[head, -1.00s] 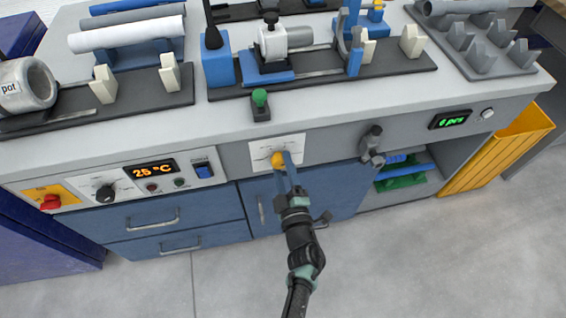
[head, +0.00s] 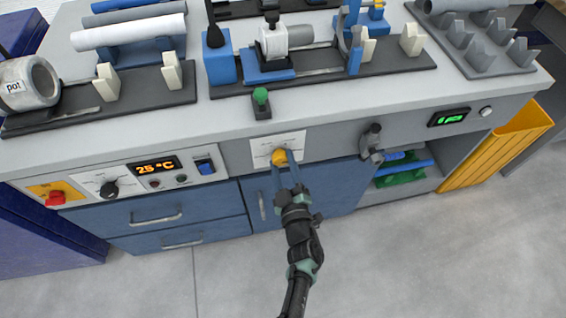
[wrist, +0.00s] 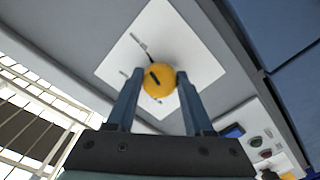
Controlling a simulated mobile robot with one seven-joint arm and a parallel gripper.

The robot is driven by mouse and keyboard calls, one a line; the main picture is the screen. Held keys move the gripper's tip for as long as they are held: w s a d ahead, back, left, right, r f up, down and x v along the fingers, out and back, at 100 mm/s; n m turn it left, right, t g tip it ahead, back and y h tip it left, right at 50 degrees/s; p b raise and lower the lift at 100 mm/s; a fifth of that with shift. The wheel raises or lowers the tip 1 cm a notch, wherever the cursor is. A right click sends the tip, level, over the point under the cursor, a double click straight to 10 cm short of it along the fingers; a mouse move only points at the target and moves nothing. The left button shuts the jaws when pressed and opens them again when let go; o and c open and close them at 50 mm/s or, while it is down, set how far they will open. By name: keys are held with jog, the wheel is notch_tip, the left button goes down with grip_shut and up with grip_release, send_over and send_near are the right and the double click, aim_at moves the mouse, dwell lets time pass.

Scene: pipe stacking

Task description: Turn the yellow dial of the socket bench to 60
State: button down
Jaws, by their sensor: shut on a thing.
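The yellow dial (head: 279,157) sits on a white scale plate (head: 261,148) on the front face of the socket bench (head: 230,150). In the wrist view the dial (wrist: 160,80) shows a dark pointer mark on its face, and the white plate (wrist: 188,45) around it carries a few dark marks. The scale numbers are too small to read. My gripper (head: 285,163) reaches up from below with its two blue fingers on either side of the dial, shut on it. In the wrist view the gripper (wrist: 160,95) has one finger left and one right of the dial.
A green button (head: 261,98) stands on the bench top above the dial. A grey handle (head: 371,143) sticks out to the right. A heater panel with a black knob (head: 108,190) and a 25 °C display (head: 154,167) is to the left. Blue drawers (head: 160,215) lie below.

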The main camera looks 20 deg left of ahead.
jog(key=shift+c, duration=1.5)
grip_release()
jog(key=shift+s, duration=0.1)
jog(key=p+v, duration=0.3)
jog(key=v, duration=1)
